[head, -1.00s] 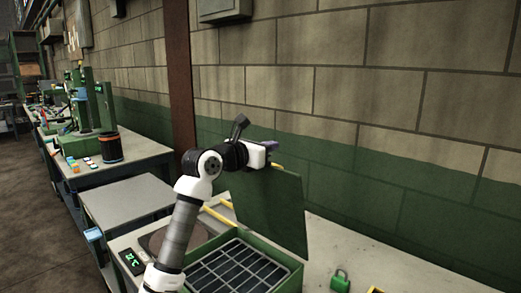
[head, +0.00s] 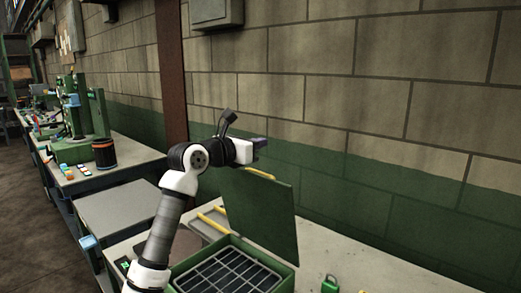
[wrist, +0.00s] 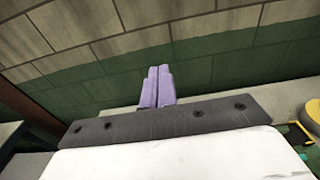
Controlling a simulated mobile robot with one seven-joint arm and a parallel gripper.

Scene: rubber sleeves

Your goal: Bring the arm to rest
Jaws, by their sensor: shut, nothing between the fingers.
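My gripper (head: 262,142) is at the end of my raised arm, in front of the wall and above the open green box's lid. In the wrist view its two purple fingers (wrist: 157,86) lie side by side against each other, with nothing between them. The gripper points toward the wall and appears apart from everything around it.
A green box (head: 290,268) with a dark gridded inside stands on the bench below, its lid (head: 262,208) raised. A green padlock (head: 330,284) sits to its right. Yellow-handled tools lie behind the box. The block wall (head: 340,110) rises behind the bench.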

